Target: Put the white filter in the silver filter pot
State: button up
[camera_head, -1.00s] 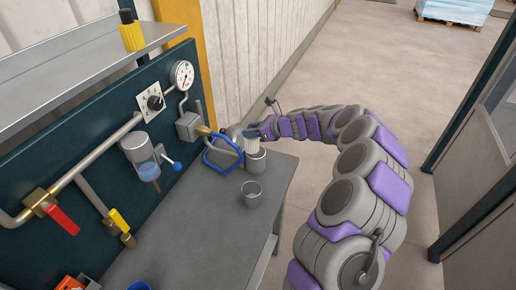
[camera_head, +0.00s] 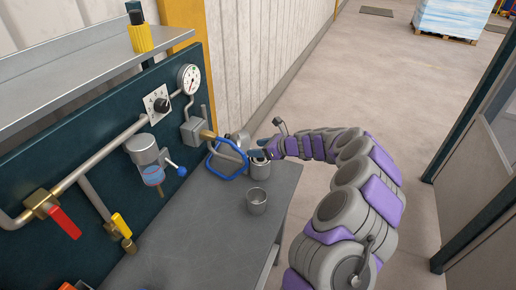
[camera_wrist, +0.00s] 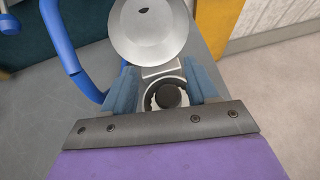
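The silver filter pot (camera_head: 257,167) stands on the grey bench at its far end, partly hidden by my gripper (camera_head: 264,152). In the wrist view, the pot's round rim (camera_wrist: 166,81) lies between my two fingers (camera_wrist: 163,88). A pale, uneven edge of the white filter (camera_wrist: 153,101) shows inside that rim, around a dark round centre. The filter appears to be down in the pot. My blue-grey fingers are apart, one on each side of the rim. I cannot tell whether they touch it.
A second silver cup (camera_head: 257,203) stands nearer on the bench (camera_head: 212,228). A blue looped handle (camera_head: 225,158) is just left of the pot. A wide silver round piece (camera_wrist: 149,28) lies beyond my fingers. The pipe panel (camera_head: 95,165) borders the left; the bench front is clear.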

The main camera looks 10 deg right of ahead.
jog(key=shift+s+d+r, duration=0.15)
jog(key=shift+d, duration=1)
jog(key=p+v, duration=0.3)
jog(key=v, duration=0.8)
jog(key=s+a+r+n+g+y, duration=0.25)
jog(key=s+a+r+n, duration=0.5)
jog(key=a, duration=0.45)
jog(key=s+a+r+n+g+h, duration=0.1)
jog(key=s+a+r+n+g, duration=0.1)
jog(key=s+a+n, duration=0.3)
jog(key=s+a+r+n+g+h, duration=0.2)
jog(key=s+n+g, duration=0.1)
jog(key=s, duration=0.5)
jog(key=s+d+f+n+h, duration=0.1)
jog(key=s+d+n+h, duration=0.1)
jog(key=s, duration=0.7)
jog(key=s+d+f+n+g+h, duration=0.1)
jog(key=s+d+n+h, duration=0.2)
jog(key=s, duration=0.5)
jog(key=s+d+f+n+g+h, duration=0.1)
jog(key=s+d+f+n+h, duration=0.1)
jog(key=s+d+n, duration=0.3)
jog(key=s+n+h, duration=0.1)
jog(key=s, duration=0.3)
jog(key=shift+s, duration=0.35)
jog(key=shift+d+g+h, duration=0.1)
jog(key=shift+g+h, duration=0.15)
jog(key=shift+c, duration=0.3)
